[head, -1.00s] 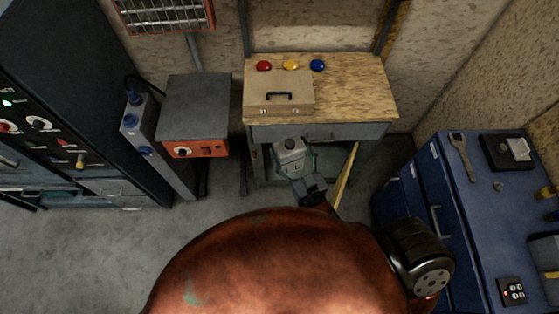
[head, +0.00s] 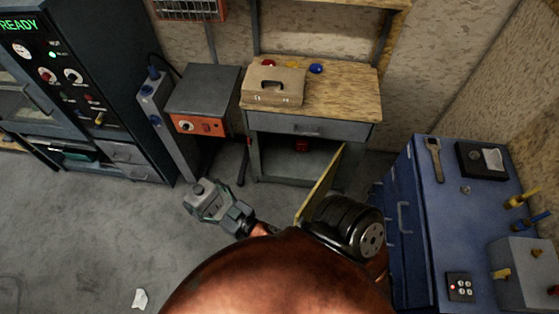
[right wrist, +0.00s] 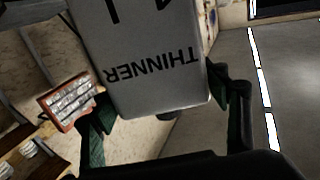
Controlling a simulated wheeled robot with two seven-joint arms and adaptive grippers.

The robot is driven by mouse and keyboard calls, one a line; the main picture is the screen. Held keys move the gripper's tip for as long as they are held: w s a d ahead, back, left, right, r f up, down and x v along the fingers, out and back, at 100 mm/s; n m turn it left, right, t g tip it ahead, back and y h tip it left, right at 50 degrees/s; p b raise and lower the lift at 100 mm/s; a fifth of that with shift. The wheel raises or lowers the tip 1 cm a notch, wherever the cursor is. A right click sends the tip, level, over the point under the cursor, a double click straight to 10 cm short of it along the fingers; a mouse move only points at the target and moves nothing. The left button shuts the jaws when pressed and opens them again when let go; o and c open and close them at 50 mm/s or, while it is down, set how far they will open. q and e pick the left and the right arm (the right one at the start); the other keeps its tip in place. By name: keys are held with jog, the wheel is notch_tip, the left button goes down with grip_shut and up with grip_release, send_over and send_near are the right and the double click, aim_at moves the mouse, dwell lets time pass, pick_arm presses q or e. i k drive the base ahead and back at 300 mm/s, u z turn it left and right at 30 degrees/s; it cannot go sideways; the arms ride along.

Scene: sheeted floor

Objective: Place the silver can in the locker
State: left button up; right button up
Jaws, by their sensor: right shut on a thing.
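The silver can (head: 202,193) is in my right gripper (head: 222,208), held above the open floor left of the workbench in the head view. In the right wrist view the can (right wrist: 160,50) has upside-down "THINNER" lettering, with dark green fingers on both sides. An open compartment (head: 275,160) under the workbench has a yellow panel (head: 322,183), perhaps its open door, at its right side. A small red thing (head: 302,146) is inside. I cannot tell for sure that this compartment is the locker. My left gripper is not in view.
A tan case (head: 273,87) lies on the workbench (head: 345,95). A grey box with an orange front (head: 199,124) stands to its left. A blue cabinet (head: 408,260) is at right and a dark machine (head: 110,75) at left. A white scrap (head: 140,298) lies on otherwise clear floor.

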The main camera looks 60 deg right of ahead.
aim_at(295, 162)
jog(key=u, duration=0.05)
jog(key=i, duration=0.85)
jog(key=z, duration=0.55)
jog(key=i, duration=0.85)
jog(key=z, duration=1.35)
jog(key=i, duration=0.45)
jog(key=z, duration=0.45)
